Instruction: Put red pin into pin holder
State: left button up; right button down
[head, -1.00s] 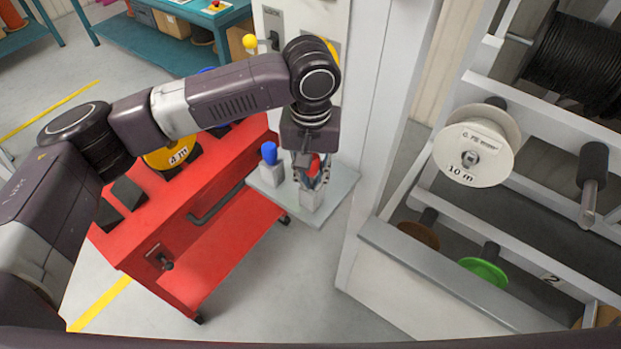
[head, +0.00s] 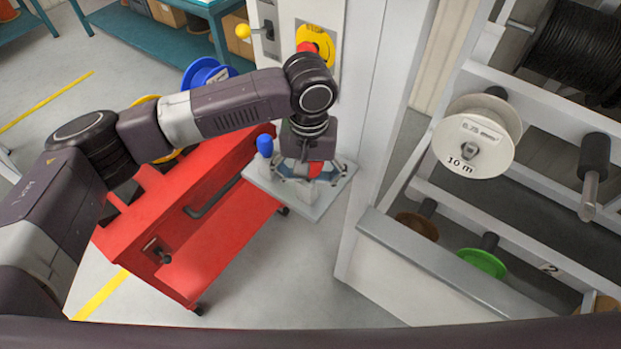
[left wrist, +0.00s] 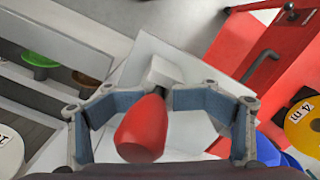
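The red pin (head: 315,169) stands at a white holder block (head: 310,202) on a light grey shelf plate (head: 272,185). In the left wrist view the red pin (left wrist: 142,130) shows its rounded top towards me, with a short dark part between it and the white block (left wrist: 165,72). How deep it sits cannot be seen. My left gripper (head: 312,172) is directly above, its fingers spread to both sides of the pin and apart from it. In the left wrist view the open fingers (left wrist: 160,105) frame it. A blue pin (head: 265,145) stands in another block. My right gripper is not in view.
A red cart (head: 215,230) stands left of the plate, with a blue reel (head: 205,72) behind my arm. A reel rack with a white reel (head: 475,140) is at the right.

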pick_arm(q)
jog(key=shift+o, duration=0.7)
jog(key=shift+s+a+r, duration=0.1)
jog(key=shift+s+r, duration=0.05)
jog(key=shift+r, duration=0.05)
jog(key=shift+r, duration=0.2)
notch_tip(320, 180, up, 12)
jog(key=shift+f, duration=0.15)
